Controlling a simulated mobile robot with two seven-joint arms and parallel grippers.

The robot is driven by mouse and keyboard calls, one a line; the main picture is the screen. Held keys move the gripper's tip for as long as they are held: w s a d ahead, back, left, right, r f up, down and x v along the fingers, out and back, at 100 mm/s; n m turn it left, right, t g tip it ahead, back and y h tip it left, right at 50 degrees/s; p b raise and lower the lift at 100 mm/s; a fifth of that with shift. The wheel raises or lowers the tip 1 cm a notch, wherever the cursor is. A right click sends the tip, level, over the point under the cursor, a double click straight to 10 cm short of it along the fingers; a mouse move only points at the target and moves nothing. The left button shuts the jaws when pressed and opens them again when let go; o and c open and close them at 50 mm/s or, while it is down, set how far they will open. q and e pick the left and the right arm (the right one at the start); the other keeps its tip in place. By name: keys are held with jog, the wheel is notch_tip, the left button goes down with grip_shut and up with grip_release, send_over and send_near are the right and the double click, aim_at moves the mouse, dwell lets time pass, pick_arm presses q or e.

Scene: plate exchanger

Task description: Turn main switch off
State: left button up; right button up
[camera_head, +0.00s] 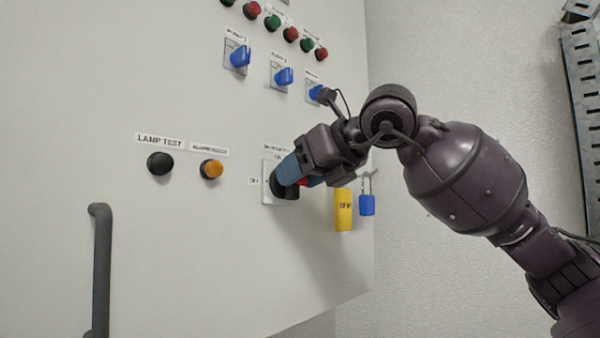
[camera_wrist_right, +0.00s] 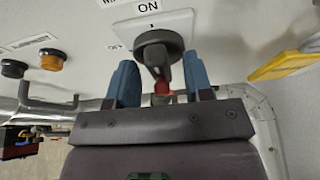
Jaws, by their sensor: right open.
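The main switch is a dark round rotary knob with a handle and a red part, on a white plate (camera_head: 268,167) marked ON above and OFF at left. The switch (camera_wrist_right: 158,46) shows more clearly in the right wrist view, its handle pointing down the picture, away from the ON mark. My right gripper (camera_head: 285,174) is at the switch. In the wrist view its two blue fingers (camera_wrist_right: 161,80) are apart, one on each side of the handle, with visible gaps. In the head view the gripper partly hides the switch. My left gripper is not in view.
A yellow tag (camera_head: 343,210) and a blue padlock (camera_head: 367,205) hang right of the switch. A black button (camera_head: 160,163) and an orange button (camera_head: 211,169) are to its left. Blue selector switches (camera_head: 285,76) are above. A dark door handle (camera_head: 101,270) is at lower left.

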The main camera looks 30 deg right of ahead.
jog(key=shift+c, duration=0.5)
grip_shut()
jog(key=shift+a+n, duration=0.15)
jog(key=shift+n, duration=0.35)
jog(key=n+t+h+b, duration=0.1)
jog(key=n, duration=0.3)
jog(key=f+n+t+h+b, duration=0.1)
jog(key=n+t+h, duration=0.1)
jog(key=n, duration=0.2)
jog(key=a+n+t+h+b, duration=0.1)
jog(key=n+t+h, duration=0.1)
jog(key=n, duration=0.2)
jog(key=shift+s+f+b, duration=0.15)
jog(key=shift+f+b, duration=0.05)
jog(key=shift+b, duration=0.1)
jog(key=shift+n, duration=0.4)
